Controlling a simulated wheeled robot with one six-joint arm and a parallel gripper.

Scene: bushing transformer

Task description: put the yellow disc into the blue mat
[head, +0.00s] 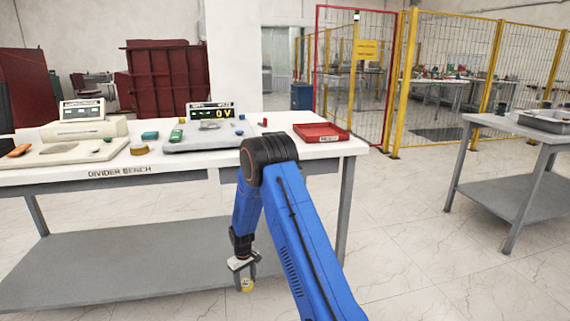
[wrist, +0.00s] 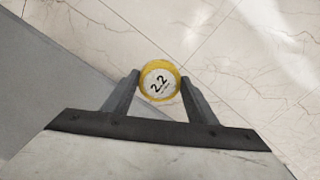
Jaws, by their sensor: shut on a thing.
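The yellow disc (wrist: 160,80) has a white face marked "2.2". My gripper (wrist: 160,84) is shut on it, one finger on each side, in the wrist view. In the head view my gripper (head: 246,278) hangs low in front of the bench, with the yellow disc (head: 247,285) at its tips, below the bench top and above the floor. A blue-green block (head: 150,135) lies on the bench top; I cannot tell a blue mat in either view.
The divider bench (head: 120,171) carries a beige instrument (head: 85,130), a grey device with a "0V" display (head: 211,112), a yellow round piece (head: 139,149) and a red tray (head: 321,132). A grey table (head: 520,125) stands at right. Floor between them is clear.

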